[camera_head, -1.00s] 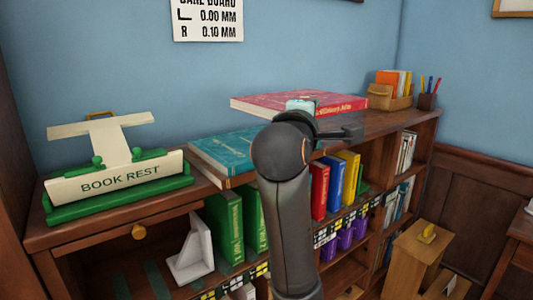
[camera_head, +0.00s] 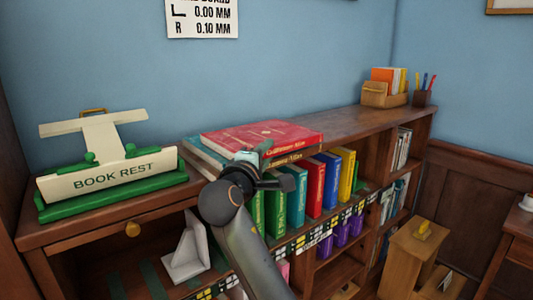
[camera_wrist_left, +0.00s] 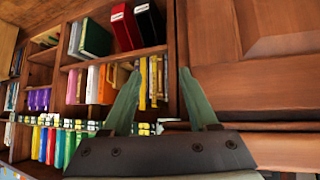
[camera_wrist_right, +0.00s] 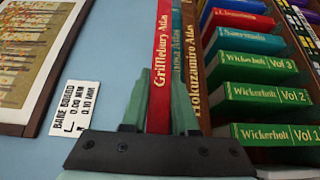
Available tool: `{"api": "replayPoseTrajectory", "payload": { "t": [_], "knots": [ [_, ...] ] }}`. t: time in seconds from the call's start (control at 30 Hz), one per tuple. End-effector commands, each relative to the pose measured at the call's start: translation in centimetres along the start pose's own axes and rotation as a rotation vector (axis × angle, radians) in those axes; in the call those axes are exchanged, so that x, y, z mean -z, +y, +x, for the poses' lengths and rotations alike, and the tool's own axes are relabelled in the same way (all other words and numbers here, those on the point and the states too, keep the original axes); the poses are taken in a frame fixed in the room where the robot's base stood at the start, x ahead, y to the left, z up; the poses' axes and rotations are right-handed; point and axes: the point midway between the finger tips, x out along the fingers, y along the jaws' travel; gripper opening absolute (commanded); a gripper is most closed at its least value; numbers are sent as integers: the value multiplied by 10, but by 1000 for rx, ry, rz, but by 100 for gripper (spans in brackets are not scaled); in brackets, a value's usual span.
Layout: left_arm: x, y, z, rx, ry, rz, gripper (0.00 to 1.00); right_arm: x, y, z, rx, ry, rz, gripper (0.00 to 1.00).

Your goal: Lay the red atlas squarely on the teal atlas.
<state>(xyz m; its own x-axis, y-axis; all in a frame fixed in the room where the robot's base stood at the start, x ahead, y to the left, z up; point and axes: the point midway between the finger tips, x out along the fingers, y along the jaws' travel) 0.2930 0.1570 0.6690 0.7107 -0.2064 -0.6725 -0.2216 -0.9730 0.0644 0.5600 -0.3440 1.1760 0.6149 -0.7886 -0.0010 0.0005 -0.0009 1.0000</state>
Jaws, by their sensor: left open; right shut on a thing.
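The red atlas (camera_head: 262,134) lies flat over the teal atlas (camera_head: 203,154), whose left end and front edge show beyond it. My right gripper (camera_head: 257,155) is shut on the red atlas's front spine edge. In the right wrist view the red spine (camera_wrist_right: 161,60) sits between the fingers, close beside the teal spine (camera_wrist_right: 177,50); whether the two covers touch I cannot tell. A brown atlas (camera_wrist_right: 190,60) is on the teal atlas's other side. My left gripper (camera_wrist_left: 160,72) is open and empty, facing the bookcase, outside the head view.
The book rest (camera_head: 110,178) stands on the left of the bookcase top (camera_head: 345,124). A wooden organizer (camera_head: 385,96) and pencil cup (camera_head: 423,98) stand at the right end. Upright books (camera_head: 315,185) fill the shelf below. The top between stack and organizer is clear.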

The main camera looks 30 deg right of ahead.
Motion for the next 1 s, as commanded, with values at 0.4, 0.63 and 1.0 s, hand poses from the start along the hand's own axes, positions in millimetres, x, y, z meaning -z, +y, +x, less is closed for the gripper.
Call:
{"api": "replayPoseTrajectory", "payload": {
  "t": [0.4, 0.63, 1.0],
  "knots": [
    [0, 0, 0, 0, 0, 0, 60, 0, -1, 0, -1, 0, 1, 39],
    [0, 0, 0, 1, 1, 0, 60, 0, -1, 0, -1, 0, 1, 57],
    [2, -1, -1, 2, 3, 0, 60, 0, 1, 2, 0, 0, 0, 57]
  ]
}}
